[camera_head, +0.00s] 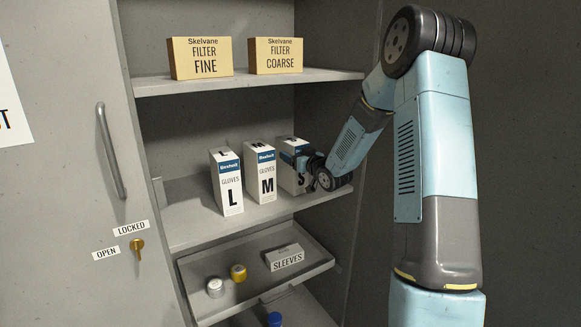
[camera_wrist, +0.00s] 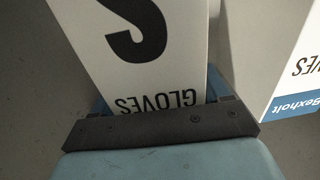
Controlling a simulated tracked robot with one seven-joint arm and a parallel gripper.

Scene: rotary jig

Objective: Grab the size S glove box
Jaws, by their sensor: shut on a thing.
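The size S glove box (camera_head: 289,177) is a white carton with a blue band, standing on the middle shelf at the right of the glove row. In the wrist view the S box (camera_wrist: 165,60) fills the middle, its "S" and "GLOVES" print upside down. My gripper (camera_head: 308,165) is at the box's right front side in the head view and partly hides it. In the wrist view my gripper (camera_wrist: 165,125) is shut on the S box, which looks upright on the shelf. The fingertips are mostly hidden.
The size M box (camera_head: 261,173) stands just left of the S box, and the L box (camera_head: 227,182) farther left. Filter boxes (camera_head: 200,58) are on the shelf above. A tray (camera_head: 325,262) below holds a sleeves box and two jars. The cabinet's right wall is close to my arm.

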